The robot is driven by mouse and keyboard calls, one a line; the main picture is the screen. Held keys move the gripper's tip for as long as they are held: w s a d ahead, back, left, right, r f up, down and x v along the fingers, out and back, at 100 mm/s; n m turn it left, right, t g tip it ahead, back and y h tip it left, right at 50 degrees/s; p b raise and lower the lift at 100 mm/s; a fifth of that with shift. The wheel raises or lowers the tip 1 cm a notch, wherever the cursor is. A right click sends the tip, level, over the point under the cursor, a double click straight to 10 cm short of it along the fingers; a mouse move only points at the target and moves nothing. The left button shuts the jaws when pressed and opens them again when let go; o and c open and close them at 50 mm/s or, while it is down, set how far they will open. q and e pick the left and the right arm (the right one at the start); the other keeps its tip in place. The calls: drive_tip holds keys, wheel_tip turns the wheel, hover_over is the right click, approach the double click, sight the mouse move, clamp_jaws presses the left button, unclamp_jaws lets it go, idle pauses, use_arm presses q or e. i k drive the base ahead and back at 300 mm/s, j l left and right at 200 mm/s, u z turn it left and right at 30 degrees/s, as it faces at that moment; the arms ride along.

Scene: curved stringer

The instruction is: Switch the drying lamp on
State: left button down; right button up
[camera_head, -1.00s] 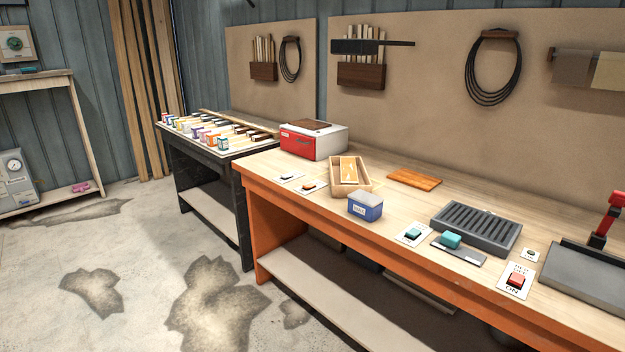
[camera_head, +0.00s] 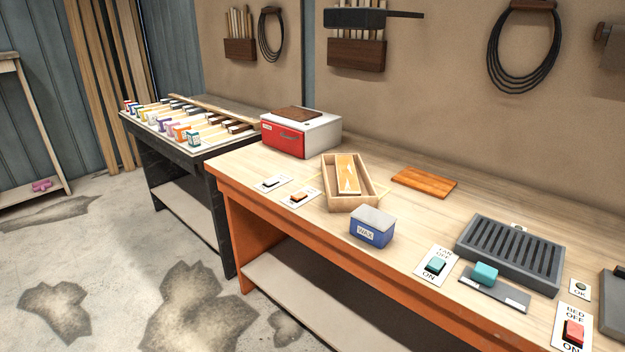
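No drying lamp can be picked out by name. Several switches lie on the orange workbench (camera_head: 430,225). A white plate with a black switch (camera_head: 270,183) and one with an orange switch (camera_head: 298,197) are at its left end; their labels are too small to read. A teal switch (camera_head: 436,265) sits on a plate marked FAN, OFF and ON. A red switch (camera_head: 573,332) sits on a plate marked BED, OFF and ON, at the lower right. Neither of my grippers is in view.
A red and white box (camera_head: 300,133), a wooden tray (camera_head: 349,203), a blue WAX tub (camera_head: 372,228), an orange-brown board (camera_head: 424,182) and a dark slatted tray (camera_head: 510,252) stand on the bench.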

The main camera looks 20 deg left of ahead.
sight(299, 194)
drive_tip(key=i+j+z, duration=0.2)
drive_tip(key=i+j, duration=0.15)
drive_tip(key=i+j+z, duration=0.25)
drive_tip(key=j, duration=0.25)
drive_tip(key=i+j+z, duration=0.2)
drive_tip(key=i+j, duration=0.15)
drive_tip(key=j, duration=0.15)
